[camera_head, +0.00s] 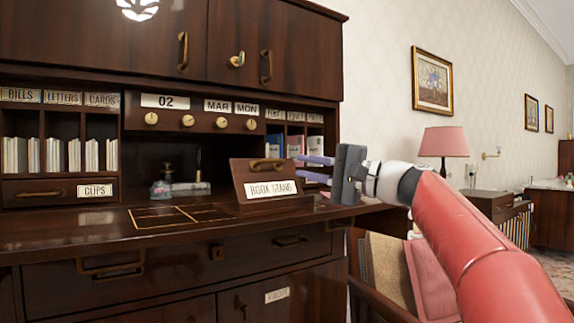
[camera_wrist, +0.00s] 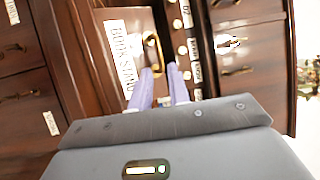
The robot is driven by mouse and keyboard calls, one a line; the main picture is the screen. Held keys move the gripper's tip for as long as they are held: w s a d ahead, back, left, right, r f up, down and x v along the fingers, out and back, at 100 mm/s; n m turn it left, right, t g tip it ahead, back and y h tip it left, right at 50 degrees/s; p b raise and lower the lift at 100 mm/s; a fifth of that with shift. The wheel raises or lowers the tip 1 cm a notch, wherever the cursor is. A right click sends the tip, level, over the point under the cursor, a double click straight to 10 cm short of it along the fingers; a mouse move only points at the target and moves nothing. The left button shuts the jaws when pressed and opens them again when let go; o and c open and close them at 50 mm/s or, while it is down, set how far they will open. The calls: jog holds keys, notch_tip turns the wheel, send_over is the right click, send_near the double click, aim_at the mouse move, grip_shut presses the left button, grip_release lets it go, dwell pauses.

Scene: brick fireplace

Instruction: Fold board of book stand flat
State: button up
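The book stand (camera_head: 240,182) is a dark wooden board standing tilted up on the desk top, with a white "BOOK STAND" label on its front. A brass handle (camera_head: 266,164) sits near its top edge. In the wrist view the board (camera_wrist: 135,22) appears sideways, with its handle (camera_wrist: 152,45) just ahead of the fingers. My gripper (camera_head: 299,166) is at the right of the board, its two pale purple fingers pointing left towards it. In the wrist view the fingers of my gripper (camera_wrist: 159,72) are apart with nothing seen held. Whether a fingertip touches the handle cannot be told.
The desk top (camera_head: 90,228) is mostly clear, with gold outlined rectangles left of the stand. An inkwell (camera_head: 161,190) stands behind. Knobs and pigeonholes line the desk's back. A chair with a pink cushion (camera_head: 430,280) is below my arm; a pink lamp (camera_head: 444,142) stands at right.

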aim_at(275, 161)
jog(key=p+x, duration=0.2)
jog(key=x, duration=0.5)
jog(key=shift+a, duration=0.15)
jog(key=shift+c, duration=0.5)
grip_shut()
